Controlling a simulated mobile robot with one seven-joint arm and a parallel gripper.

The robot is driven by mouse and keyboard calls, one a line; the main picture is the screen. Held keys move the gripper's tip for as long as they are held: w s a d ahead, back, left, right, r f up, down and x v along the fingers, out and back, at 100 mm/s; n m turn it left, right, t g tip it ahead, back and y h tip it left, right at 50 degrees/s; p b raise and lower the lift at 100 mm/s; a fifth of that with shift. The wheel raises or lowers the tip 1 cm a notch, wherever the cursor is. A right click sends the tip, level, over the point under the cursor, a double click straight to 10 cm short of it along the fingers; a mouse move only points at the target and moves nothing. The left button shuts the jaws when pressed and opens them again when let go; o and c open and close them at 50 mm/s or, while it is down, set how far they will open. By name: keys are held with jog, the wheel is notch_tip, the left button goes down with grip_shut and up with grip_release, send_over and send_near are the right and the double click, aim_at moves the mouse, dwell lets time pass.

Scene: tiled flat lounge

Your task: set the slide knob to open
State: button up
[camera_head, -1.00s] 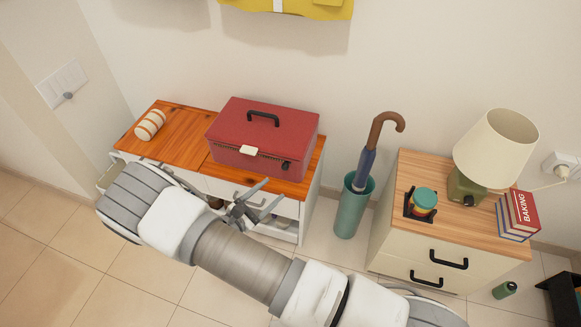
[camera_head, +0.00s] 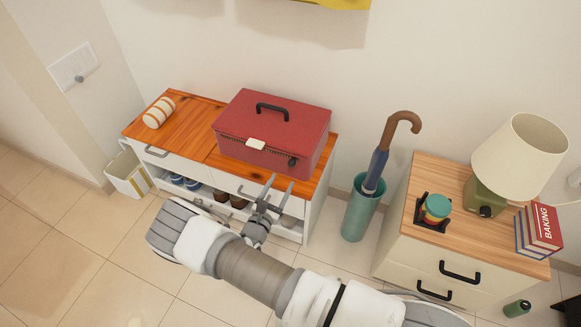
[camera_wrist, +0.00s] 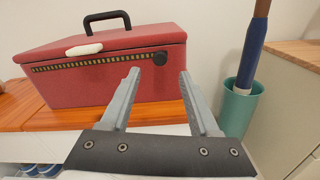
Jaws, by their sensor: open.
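A red box (camera_head: 272,131) with a black top handle and a white front latch sits on the wooden top of a low cabinet. A black knob (camera_head: 293,161) sits at the right end of a dark slotted strip on the box's front face. In the wrist view the knob (camera_wrist: 159,58) shows between and just beyond my fingertips, with the strip (camera_wrist: 95,63) running left from it. No open or closed label can be read. My gripper (camera_head: 280,182) is open and empty in front of the box, apart from the knob. It also shows in the wrist view (camera_wrist: 159,74).
A striped roll (camera_head: 159,112) lies on the low cabinet (camera_head: 190,135). A teal stand (camera_head: 361,214) with an umbrella is right of it. A drawer unit (camera_head: 450,262) holds a lamp, a jar and books. A wall plate (camera_head: 73,67) with a small knob is at left.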

aim_at(291, 165)
jog(key=b+x, duration=0.1)
jog(key=x, duration=0.7)
jog(key=shift+w+d, duration=0.1)
jog(key=shift+w, duration=0.1)
grip_shut()
jog(key=shift+f, duration=0.1)
dwell(1.0)
